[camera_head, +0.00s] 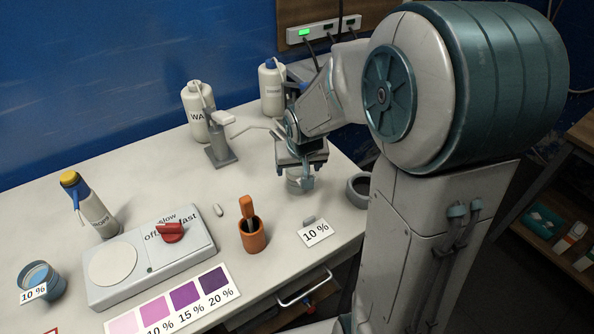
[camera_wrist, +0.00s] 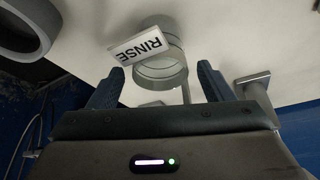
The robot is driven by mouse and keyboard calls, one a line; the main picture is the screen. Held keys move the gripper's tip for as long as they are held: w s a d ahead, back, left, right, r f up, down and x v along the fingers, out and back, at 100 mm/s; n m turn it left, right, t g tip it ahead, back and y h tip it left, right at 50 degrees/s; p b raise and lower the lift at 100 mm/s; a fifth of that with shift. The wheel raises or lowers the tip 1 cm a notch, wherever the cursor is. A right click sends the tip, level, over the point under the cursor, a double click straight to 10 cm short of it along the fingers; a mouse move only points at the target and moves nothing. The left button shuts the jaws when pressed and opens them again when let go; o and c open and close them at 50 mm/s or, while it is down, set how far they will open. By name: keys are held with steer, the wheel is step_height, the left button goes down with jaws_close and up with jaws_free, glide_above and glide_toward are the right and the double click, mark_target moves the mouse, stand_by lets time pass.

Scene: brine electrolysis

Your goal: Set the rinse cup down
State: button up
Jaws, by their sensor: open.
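The rinse cup (camera_wrist: 163,70) is a clear, round cup with a white tag reading RINSE (camera_wrist: 141,45). In the head view the cup (camera_head: 296,185) appears to stand upright on the white bench, partly hidden by my gripper (camera_head: 299,170). In the wrist view my gripper (camera_wrist: 161,72) is open, with one blue finger on each side of the cup and gaps between fingers and cup.
A dark grey ring-shaped vessel (camera_head: 359,190) is close to the cup's right. A metal stand (camera_head: 219,152) and white bottles (camera_head: 198,112) are behind and left.

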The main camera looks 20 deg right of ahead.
steer(key=v, duration=0.7)
steer(key=shift+r, duration=0.2)
steer(key=shift+s+r, duration=0.15)
steer(key=shift+s, duration=0.2)
steer(key=s+g, duration=0.1)
steer(key=s, duration=1.4)
steer(key=shift+s+r+n+g, duration=0.3)
steer(key=shift+s+n+g, duration=0.05)
steer(key=shift+n+g, duration=0.05)
